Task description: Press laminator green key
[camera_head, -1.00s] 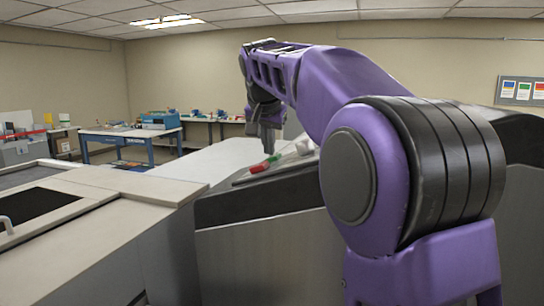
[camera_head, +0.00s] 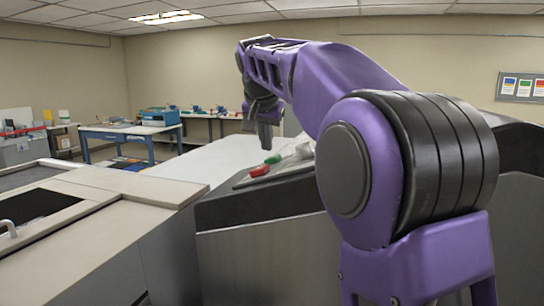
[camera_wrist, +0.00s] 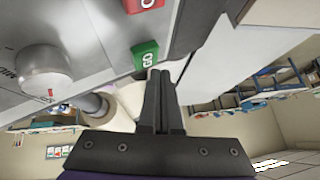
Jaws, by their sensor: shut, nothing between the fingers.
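The laminator's green key (camera_head: 272,159), marked "GO" in the wrist view (camera_wrist: 146,55), sits on the sloped grey control panel (camera_wrist: 90,40). The red key (camera_head: 259,170) is beside it and is partly cut off at the top of the wrist view (camera_wrist: 142,4). My gripper (camera_head: 266,147) is just above and behind the green key in the head view. In the wrist view its closed, empty fingertips (camera_wrist: 160,74) are close beside the green key's lower right edge. I cannot tell whether they touch it.
A pale knob (camera_wrist: 45,72) stands on the panel, left of the keys in the wrist view. A light flat surface (camera_head: 215,160) extends behind the panel. A pale-topped machine (camera_head: 100,190) stands at left. A blue-framed table (camera_head: 115,132) stands farther back.

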